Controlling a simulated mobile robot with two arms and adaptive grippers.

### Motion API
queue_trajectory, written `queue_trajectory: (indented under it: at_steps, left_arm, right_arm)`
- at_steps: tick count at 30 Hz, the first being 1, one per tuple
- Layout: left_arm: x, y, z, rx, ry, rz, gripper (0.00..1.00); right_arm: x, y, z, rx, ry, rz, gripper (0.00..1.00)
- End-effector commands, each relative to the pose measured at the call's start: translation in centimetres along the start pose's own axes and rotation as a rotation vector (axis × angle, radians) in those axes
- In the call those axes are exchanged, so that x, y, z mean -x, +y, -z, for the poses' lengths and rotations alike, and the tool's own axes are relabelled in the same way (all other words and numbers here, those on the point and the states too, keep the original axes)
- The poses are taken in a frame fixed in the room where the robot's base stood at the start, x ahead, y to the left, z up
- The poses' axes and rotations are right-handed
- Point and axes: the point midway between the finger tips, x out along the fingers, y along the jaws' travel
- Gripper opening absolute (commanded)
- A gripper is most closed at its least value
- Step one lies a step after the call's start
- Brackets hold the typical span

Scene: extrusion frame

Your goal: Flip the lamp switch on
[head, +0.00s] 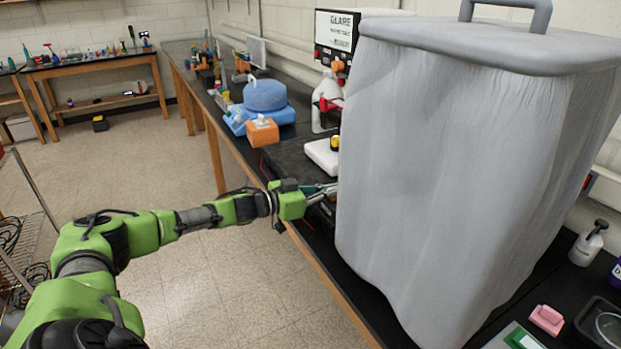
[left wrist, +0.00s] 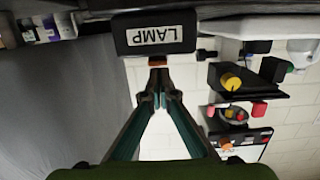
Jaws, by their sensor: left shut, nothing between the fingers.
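A black box with a white LAMP label (left wrist: 154,34) is at the top middle of the left wrist view. A small orange part, seemingly its switch (left wrist: 157,61), shows at the box's lower edge. My left gripper (left wrist: 158,92) is shut and empty, with its fingertips just below the orange part in that view. I cannot tell whether they touch it. In the head view my left gripper (head: 326,192) reaches over the bench beside the large grey bin, which partly hides the area around the fingertips. The LAMP box cannot be made out there. My right gripper is not in view.
The tall grey draped bin (head: 440,160) stands on the black bench, close to my left gripper. A panel with yellow and red knobs (left wrist: 235,100) is at right in the wrist view. A white box (head: 322,155) and blue case (head: 266,97) are farther back.

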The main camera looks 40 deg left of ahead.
Motion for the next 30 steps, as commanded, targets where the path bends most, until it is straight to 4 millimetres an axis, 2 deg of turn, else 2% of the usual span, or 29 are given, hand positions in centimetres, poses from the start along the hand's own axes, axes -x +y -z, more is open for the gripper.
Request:
queue_trajectory:
  at_steps: [1, 6, 7, 8, 18, 24, 30]
  left_arm:
    - [0.1, 0.1, 1.4, 0.001, 0.000, 0.000, 0.00]
    - [0.3, 0.4, 3.4, 0.001, -0.001, 0.001, 0.00]
    - [1.2, 0.3, 2.4, -0.001, -0.005, 0.002, 0.00]
    - [1.8, 0.3, 2.4, -0.002, -0.005, 0.002, 0.00]
    - [7.0, 0.3, 3.7, -0.001, -0.006, 0.002, 0.00]
    - [8.8, 0.3, 4.4, 0.000, -0.004, 0.000, 0.00]
    - [9.7, 0.4, 4.8, -0.001, -0.001, 0.000, 0.00]
  right_arm:
    - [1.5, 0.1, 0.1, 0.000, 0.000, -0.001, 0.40]
    - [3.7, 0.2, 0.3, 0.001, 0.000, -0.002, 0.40]
    - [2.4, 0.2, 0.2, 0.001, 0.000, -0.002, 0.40]
    - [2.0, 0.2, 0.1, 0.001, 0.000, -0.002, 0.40]
    - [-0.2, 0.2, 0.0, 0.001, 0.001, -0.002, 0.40]
    - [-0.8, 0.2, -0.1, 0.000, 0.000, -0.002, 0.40]
    - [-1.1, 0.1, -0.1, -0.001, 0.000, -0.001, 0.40]
